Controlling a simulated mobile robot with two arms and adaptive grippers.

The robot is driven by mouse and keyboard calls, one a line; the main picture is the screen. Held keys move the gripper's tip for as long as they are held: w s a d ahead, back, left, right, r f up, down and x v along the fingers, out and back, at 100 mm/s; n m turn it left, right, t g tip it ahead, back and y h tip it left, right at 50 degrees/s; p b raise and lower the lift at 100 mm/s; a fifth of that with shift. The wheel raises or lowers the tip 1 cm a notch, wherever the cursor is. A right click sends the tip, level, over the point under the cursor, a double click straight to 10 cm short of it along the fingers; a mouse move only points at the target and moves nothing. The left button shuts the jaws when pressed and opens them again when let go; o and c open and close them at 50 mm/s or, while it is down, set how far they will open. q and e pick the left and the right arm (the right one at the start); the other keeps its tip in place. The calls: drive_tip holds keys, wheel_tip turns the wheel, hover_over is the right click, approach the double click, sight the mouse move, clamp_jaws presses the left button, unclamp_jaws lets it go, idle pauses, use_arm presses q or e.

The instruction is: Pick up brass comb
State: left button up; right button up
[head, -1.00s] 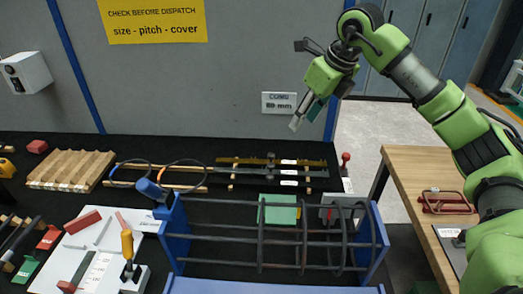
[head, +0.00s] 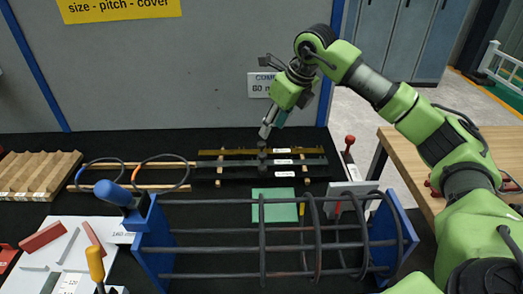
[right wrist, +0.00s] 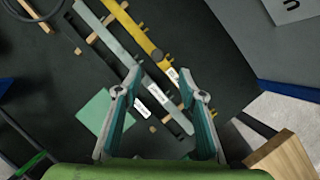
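The brass comb (head: 228,152) is a long yellowish bar with a white label. It lies at the back of a row of combs on wooden strips by the wall. My right gripper (head: 265,137) is above the middle of the row, pointing down. In the right wrist view the gripper (right wrist: 160,76) has its fingers spread with nothing between them, apart from the combs below. A grey comb (right wrist: 112,42) lies beside the brass one. My left gripper is not seen.
A black comb (head: 230,174) lies in front of the grey one. Wooden racks lie to the left.

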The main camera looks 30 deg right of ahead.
sight(262, 143)
drive_tip(key=x, duration=0.2)
drive_tip(key=p+x, duration=0.1)
drive_tip(key=x, duration=0.4)
drive_tip(key=shift+w+a, duration=0.15)
drive_tip(key=shift+a, duration=0.2)
drive_tip(key=shift+w+f, duration=0.2)
drive_tip(key=shift+f, duration=0.2)
drive_tip(key=shift+r, duration=0.1)
clamp_jaws()
